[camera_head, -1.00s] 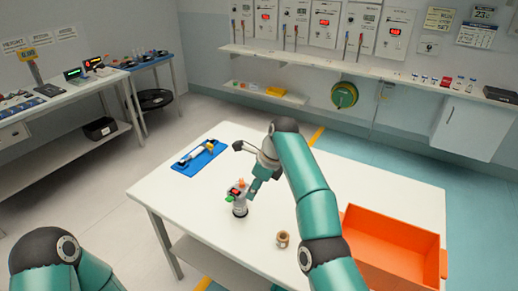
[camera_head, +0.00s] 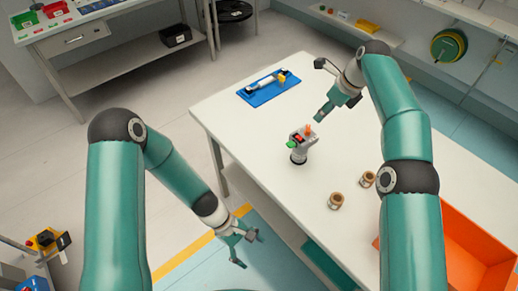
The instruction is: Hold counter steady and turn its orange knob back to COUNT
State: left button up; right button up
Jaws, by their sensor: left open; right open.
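The counter (camera_head: 298,151) stands upright on the white table (camera_head: 238,103), a small grey body on a dark round base. It carries a green part, a red part and the orange knob (camera_head: 308,130) on top. The knob's setting is too small to read. My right gripper (camera_head: 321,116) is open, just above and to the right of the counter, apart from the knob. My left gripper (camera_head: 246,251) is open and empty, low in front of the table's near left edge, well away from the counter.
Two small brown spools (camera_head: 336,201) (camera_head: 367,179) stand on the table to the right of the counter. A blue tray (camera_head: 258,96) with a white tool lies at the far left. An orange bin (camera_head: 470,235) is at the right. The tabletop left of the counter is clear.

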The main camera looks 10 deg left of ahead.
aim_at(294, 150)
pick_arm(q)
jog(key=w+r+n+t+h, duration=0.1)
jog(key=w+r+n+t, duration=0.1)
jog(key=w, duration=0.5)
jog(key=w+r+n+t+h, duration=0.2)
jog(key=w+r+n, duration=0.2)
jog(key=w, duration=0.3)
jog(key=w+r+n+t+h, duration=0.1)
jog(key=w+r+n+t, duration=0.2)
jog(key=w, duration=0.4)
jog(key=shift+d+r+n+h, duration=0.2)
jog(key=shift+r+n+h, duration=0.1)
jog(key=shift+r, duration=0.4)
jog(key=w+a+r+n+t, duration=0.2)
jog(key=w+a+r+t, duration=0.15)
jog(key=w, duration=0.25)
jog(key=shift+g, duration=0.45)
jog(key=x, duration=0.5)
jog(key=f+x, duration=0.1)
jog(key=x, duration=1)
jog(key=shift+s+a+f, duration=0.1)
jog(key=shift+a+f, duration=0.15)
jog(key=shift+a, duration=0.05)
